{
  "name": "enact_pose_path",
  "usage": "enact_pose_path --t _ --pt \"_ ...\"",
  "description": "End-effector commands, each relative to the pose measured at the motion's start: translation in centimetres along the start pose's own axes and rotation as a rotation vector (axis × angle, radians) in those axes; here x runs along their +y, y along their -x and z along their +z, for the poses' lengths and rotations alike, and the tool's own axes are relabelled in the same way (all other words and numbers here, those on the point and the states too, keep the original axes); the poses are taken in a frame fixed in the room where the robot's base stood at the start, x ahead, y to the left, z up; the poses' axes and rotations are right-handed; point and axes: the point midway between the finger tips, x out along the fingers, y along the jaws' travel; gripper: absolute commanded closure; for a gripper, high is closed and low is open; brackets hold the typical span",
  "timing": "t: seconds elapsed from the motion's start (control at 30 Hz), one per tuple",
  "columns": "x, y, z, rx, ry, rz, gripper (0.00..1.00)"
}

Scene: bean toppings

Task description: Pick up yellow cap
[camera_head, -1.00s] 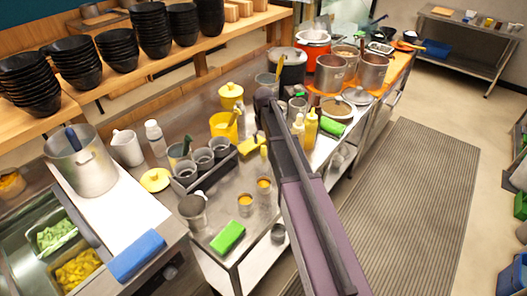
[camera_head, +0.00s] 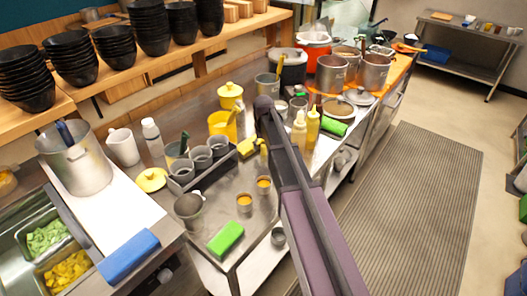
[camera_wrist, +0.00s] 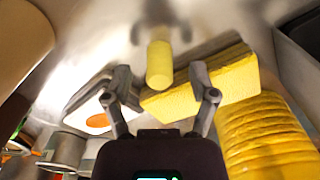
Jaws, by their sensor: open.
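A small yellow cylinder (camera_wrist: 159,65), which looks like the yellow cap, stands on the metal counter in the wrist view. It shows in the head view as a small yellow spot (camera_head: 263,146) beside my arm. My gripper (camera_wrist: 160,92) is open, with one finger on either side of the line to the cylinder and nothing between them. A yellow sponge (camera_wrist: 225,83) lies just right of the cylinder, close to the right finger. My arm hides the gripper in the head view.
A ribbed yellow object (camera_wrist: 262,135) is at right in the wrist view. A round yellow lid (camera_head: 151,180) lies left. A green sponge (camera_head: 226,238) lies in front.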

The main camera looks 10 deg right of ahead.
Motion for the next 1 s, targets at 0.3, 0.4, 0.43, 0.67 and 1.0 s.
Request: enact_pose_path --t 0.3,0.4,0.43,0.67,1.0 --pt "0.00 0.02 0.00 0.000 0.000 0.000 0.26" --pt "-0.01 0.02 0.00 0.000 0.000 0.000 0.35" --pt "-0.01 0.02 0.00 0.000 0.000 0.000 0.43" --pt "-0.01 0.01 0.00 0.000 0.000 0.000 0.80" --pt "-0.01 0.02 -0.01 0.000 0.000 0.000 0.81"
